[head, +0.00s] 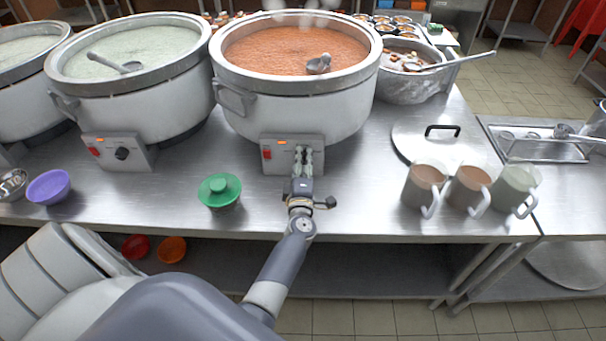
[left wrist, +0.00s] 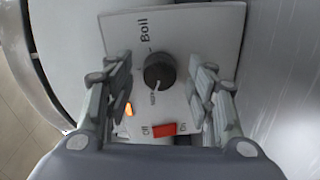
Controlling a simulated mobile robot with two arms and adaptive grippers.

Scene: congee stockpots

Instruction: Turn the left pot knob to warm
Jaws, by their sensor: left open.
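A pot of orange-red congee (head: 295,105) has a control panel (head: 270,165) with a red switch and a lit orange lamp. My left gripper (head: 304,158) is at this panel, open, and hides its knob in the head view. In the left wrist view the black round knob (left wrist: 160,72) lies between the open fingers of the gripper (left wrist: 164,85), with gaps on both sides. "Boil" is printed above it; a small label below is hard to read. The red switch (left wrist: 163,131) sits between "Off" and "On". A pot of pale congee (head: 140,95) stands to the left, with its own black knob (head: 122,153). My right gripper is out of view.
Several filled mugs (head: 424,185) and a round metal lid (head: 440,142) are to the right. The counter front between the green bowl and mugs is otherwise clear.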

